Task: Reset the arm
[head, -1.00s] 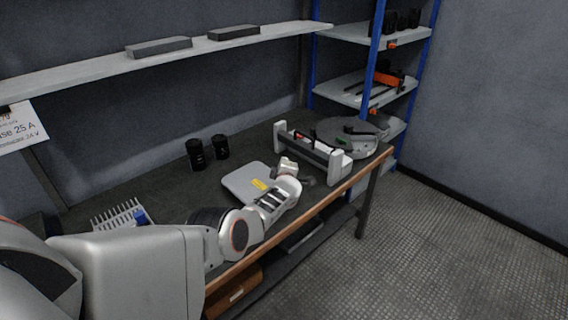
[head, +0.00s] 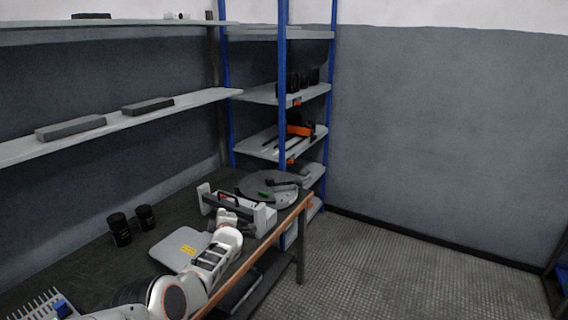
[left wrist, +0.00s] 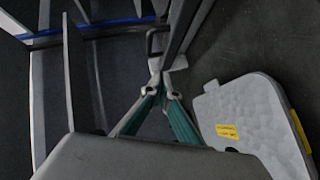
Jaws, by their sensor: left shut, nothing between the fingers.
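My left arm (head: 172,293) reaches in from the bottom left over the workbench in the head view. Its wrist end (head: 226,238) is beside the light grey plate with a yellow label (head: 180,249). The left gripper's fingers are hard to make out there. In the left wrist view, the left gripper (left wrist: 164,75) has its teal-padded fingers together at the tips, with nothing held. The plate, with its yellow labels, also shows there on the right (left wrist: 257,115), apart from the fingers. My right gripper is in neither view.
A white-ended device with a dark crossbar (head: 236,207) stands just beyond the wrist. A round grey unit (head: 268,188) sits behind it. Two black cylinders (head: 120,230) stand at the left. A blue-post shelf rack (head: 283,120) is behind. The floor (head: 400,265) at right is clear.

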